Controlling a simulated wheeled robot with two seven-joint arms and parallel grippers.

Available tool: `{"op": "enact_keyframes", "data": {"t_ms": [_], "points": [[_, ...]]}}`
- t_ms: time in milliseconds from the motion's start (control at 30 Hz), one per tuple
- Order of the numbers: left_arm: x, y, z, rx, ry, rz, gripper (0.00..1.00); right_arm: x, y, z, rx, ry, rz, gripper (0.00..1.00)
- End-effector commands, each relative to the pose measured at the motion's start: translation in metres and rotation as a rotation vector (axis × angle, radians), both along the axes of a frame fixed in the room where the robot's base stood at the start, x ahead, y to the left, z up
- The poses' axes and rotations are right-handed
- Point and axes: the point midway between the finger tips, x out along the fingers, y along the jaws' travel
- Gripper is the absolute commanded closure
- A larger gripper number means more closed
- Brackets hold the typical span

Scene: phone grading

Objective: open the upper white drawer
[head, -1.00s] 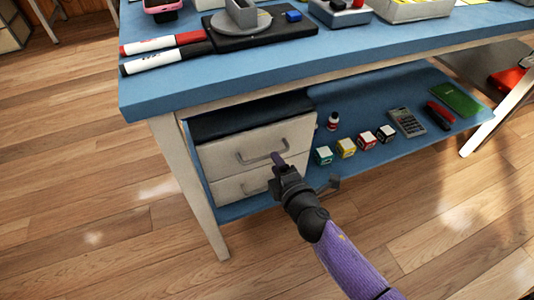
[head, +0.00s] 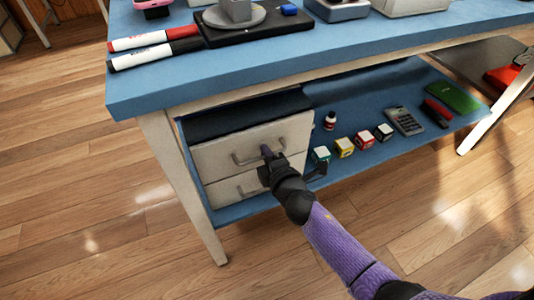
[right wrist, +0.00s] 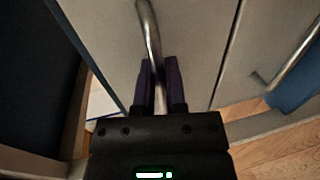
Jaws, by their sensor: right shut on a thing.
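The upper white drawer (head: 223,153) sits under the blue table, above a lower white drawer (head: 228,192). Its front looks closed or nearly so. My right gripper (head: 266,155) is at the right part of the upper drawer's handle (head: 243,158). In the right wrist view, the two dark purple fingers of the gripper (right wrist: 160,85) are shut on the curved metal handle (right wrist: 150,30), which runs between them. The lower drawer's handle (right wrist: 295,55) shows at the right there. My left gripper is not in view.
Right of the drawers, the blue shelf (head: 375,100) holds a small bottle (head: 329,121), several coloured cubes (head: 344,148), a calculator (head: 405,121), a red and black item (head: 437,113) and a green board (head: 453,97). A table leg (head: 180,185) stands left of the drawers.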

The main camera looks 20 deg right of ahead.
Motion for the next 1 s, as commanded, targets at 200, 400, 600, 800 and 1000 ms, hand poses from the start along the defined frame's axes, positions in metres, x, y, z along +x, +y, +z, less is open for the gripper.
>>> {"op": "enact_keyframes", "data": {"t_ms": [200,400,600,800,1000], "points": [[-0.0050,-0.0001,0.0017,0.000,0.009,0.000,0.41,-0.0002,0.0000,-0.0003,0.000,0.001,0.000,1.00],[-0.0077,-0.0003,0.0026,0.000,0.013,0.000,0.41,-0.0002,0.0001,-0.0004,0.000,0.001,0.000,1.00],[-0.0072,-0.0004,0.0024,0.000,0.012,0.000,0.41,-0.0002,0.0001,-0.0005,0.000,0.001,0.000,1.00],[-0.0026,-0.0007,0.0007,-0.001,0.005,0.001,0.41,-0.0002,0.0000,-0.0005,0.000,0.001,0.000,1.00],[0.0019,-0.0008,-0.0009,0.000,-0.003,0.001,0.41,-0.0002,0.0001,-0.0006,0.000,0.001,0.000,1.00]]}}
